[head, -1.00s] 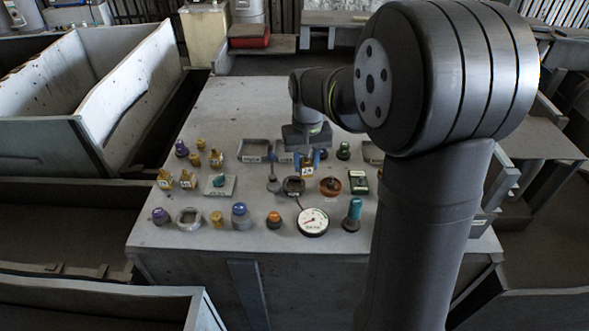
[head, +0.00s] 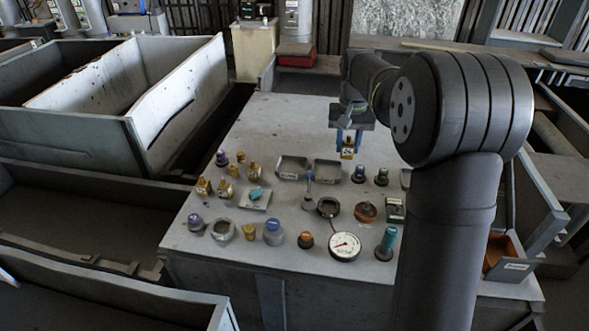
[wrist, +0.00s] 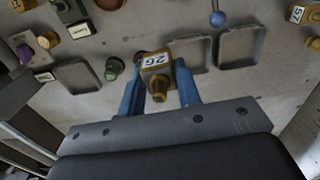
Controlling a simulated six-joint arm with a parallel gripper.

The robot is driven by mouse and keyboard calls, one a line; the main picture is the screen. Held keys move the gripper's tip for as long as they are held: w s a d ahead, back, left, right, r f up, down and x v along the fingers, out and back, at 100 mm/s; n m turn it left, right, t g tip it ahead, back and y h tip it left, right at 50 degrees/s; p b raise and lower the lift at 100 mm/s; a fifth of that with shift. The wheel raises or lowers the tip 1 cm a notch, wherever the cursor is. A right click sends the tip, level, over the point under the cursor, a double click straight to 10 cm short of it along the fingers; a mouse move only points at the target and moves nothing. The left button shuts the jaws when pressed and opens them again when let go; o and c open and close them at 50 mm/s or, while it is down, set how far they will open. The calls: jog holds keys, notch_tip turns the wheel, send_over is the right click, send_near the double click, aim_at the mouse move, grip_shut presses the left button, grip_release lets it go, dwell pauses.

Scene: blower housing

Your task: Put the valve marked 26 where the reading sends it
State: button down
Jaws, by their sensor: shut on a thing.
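My gripper (head: 348,143) is shut on the brass valve marked 26 (head: 347,154), held above the panel top. In the wrist view the valve (wrist: 157,80) sits between the blue fingers, its white 26 label facing up. The round white gauge (head: 344,246) lies near the panel's front edge; its red needle shows, but its figures are too small to read. Two grey trays, left (head: 291,168) and right (head: 328,172), stand side by side, left of my gripper. A third tray (wrist: 76,77) shows in the wrist view. Tray labels are unreadable.
Other brass valves (head: 203,187) stand at the left. Knobs in purple (head: 195,223), green (head: 382,176), orange (head: 306,240) and teal (head: 387,243) stand up from the panel. A small lever with a blue ball (head: 309,178) rises by the trays. The panel's back (head: 290,115) is clear.

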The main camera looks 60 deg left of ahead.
jog(key=shift+m, duration=0.3)
jog(key=s+a+f, duration=0.2)
jog(key=a, duration=0.3)
jog(key=s+a+f, duration=0.2)
jog(key=a+f, duration=0.1)
jog(key=a, duration=0.2)
jog(key=s+a+f, duration=0.2)
jog(key=a, duration=0.3)
jog(key=shift+s+a+f, duration=0.25)
jog(key=shift+s+a, duration=0.1)
jog(key=shift+s, duration=0.05)
jog(key=shift+s+a+f, duration=0.1)
jog(key=shift+f, duration=1.95)
jog(key=shift+f, duration=0.15)
jog(key=c, duration=1)
grip_release()
jog(key=shift+c, duration=0.2)
notch_tip(320, 180, up, 12)
